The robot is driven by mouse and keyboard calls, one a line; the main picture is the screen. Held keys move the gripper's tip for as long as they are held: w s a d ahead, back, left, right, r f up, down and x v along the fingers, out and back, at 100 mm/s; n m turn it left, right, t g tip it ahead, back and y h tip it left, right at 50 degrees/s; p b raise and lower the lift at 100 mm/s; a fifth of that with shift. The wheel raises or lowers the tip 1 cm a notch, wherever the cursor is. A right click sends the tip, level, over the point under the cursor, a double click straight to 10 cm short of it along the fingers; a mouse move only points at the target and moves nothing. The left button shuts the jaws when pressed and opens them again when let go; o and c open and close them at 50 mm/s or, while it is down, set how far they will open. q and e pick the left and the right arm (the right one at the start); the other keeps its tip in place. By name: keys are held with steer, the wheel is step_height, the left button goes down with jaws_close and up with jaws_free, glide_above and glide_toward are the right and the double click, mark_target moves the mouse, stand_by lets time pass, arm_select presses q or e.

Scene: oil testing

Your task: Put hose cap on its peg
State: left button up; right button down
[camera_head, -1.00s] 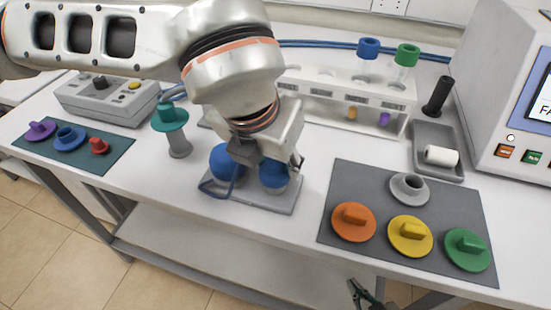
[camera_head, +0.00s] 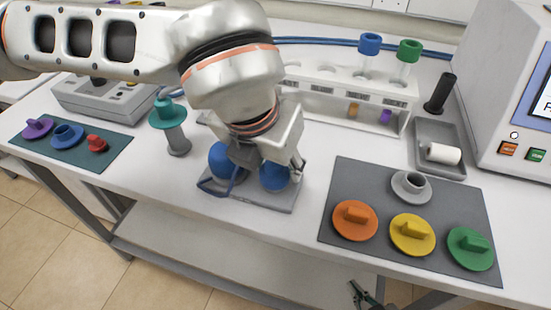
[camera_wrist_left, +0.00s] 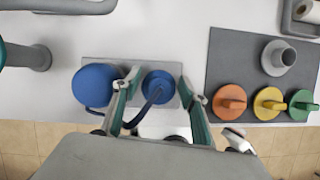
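A blue cap (camera_wrist_left: 160,86) with a thin blue hose or tether sits on a grey base plate (camera_head: 256,200); it also shows in the head view (camera_head: 273,177). A larger round blue part (camera_wrist_left: 95,85) is beside it on the left. The tether curves from the cap down toward that part. My left gripper (camera_wrist_left: 160,100) points down over the plate, open, with one finger on each side of the cap and gaps visible. Any peg under the blue parts is hidden. A small part of my right gripper (camera_head: 362,295) shows below the table's front edge; its opening is unclear.
A teal cap on a grey post (camera_head: 177,138) stands to the left. A grey mat (camera_head: 340,180) with several coloured caps lies to the right. A tube rack (camera_head: 340,115) stands behind my left gripper. A teal mat (camera_head: 110,150) with small parts is far left.

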mark_target(272, 166)
arm_select(q)
steer(key=shift+r, duration=0.1)
arm_select(e)
steer(key=shift+r, duration=0.1)
arm_select(q)
steer(key=shift+p+v, duration=0.9)
steer(key=shift+v, duration=0.95)
steer(key=shift+p+v, duration=0.85)
steer(key=shift+v, duration=1.25)
steer(key=p+v, duration=0.1)
steer(key=v, duration=0.2)
arm_select(e)
step_height(272, 166, up, 7)
steer(key=w+t, duration=0.1)
steer(key=w, duration=0.2)
steer(key=shift+s+r, duration=0.1)
